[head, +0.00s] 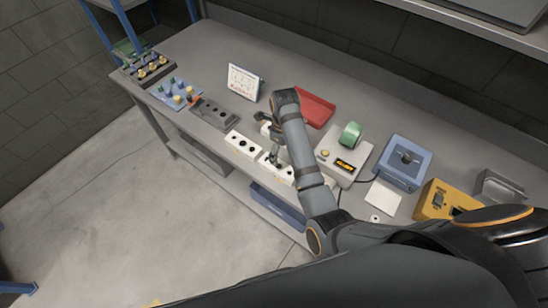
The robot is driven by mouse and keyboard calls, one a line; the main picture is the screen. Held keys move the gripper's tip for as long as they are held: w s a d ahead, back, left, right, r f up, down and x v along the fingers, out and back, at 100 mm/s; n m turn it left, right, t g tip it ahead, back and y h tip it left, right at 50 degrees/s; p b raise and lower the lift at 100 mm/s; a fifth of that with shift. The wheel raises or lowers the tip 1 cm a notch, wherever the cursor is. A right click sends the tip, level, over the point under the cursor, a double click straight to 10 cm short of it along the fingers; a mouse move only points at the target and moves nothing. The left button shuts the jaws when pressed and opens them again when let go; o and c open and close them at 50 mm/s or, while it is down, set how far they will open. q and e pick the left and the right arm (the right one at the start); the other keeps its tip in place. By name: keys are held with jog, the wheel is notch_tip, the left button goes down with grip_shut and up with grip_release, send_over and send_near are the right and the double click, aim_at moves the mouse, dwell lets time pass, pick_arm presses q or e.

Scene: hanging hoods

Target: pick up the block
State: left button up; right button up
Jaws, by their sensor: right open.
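My right gripper (264,121) is small in the head view, below and left of my wrist, over the middle of the bench. It is open. A small pale piece shows close to the fingers, partly covered, and I cannot tell whether they touch. Below it, a white block with dark round holes (242,146) lies near the bench's front edge. A second similar white block (283,174) lies to its right, partly hidden by my forearm. A dark green item stands at its left end. Which of these is the task's block I cannot tell. My left gripper is not in view.
The grey bench (225,45) holds a white sign (243,82), a red tray (315,108), a scale-like box with a green roll (351,134), a blue box (404,162) and a yellow device (440,200). A grey holed block (213,113) lies left. The back left is clear.

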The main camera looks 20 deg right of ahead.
aim_at(279, 167)
jog(key=shift+s+a+f+p, duration=0.25)
jog(key=shift+s+f+p, duration=0.15)
jog(key=shift+s+f, duration=0.3)
jog(key=f, duration=0.2)
jog(key=shift+w+f, duration=0.45)
jog(key=shift+f, duration=0.1)
jog(key=shift+f+p, duration=0.45)
jog(key=shift+p, duration=0.15)
jog(key=f, duration=0.3)
jog(key=shift+a+f+p, duration=0.2)
jog(key=shift+f+p, duration=0.15)
jog(key=shift+f, duration=0.3)
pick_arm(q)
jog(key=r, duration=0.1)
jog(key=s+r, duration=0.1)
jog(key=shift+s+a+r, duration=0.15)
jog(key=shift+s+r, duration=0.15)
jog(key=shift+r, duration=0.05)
pick_arm(e)
jog(key=shift+r, duration=0.1)
grip_shut()
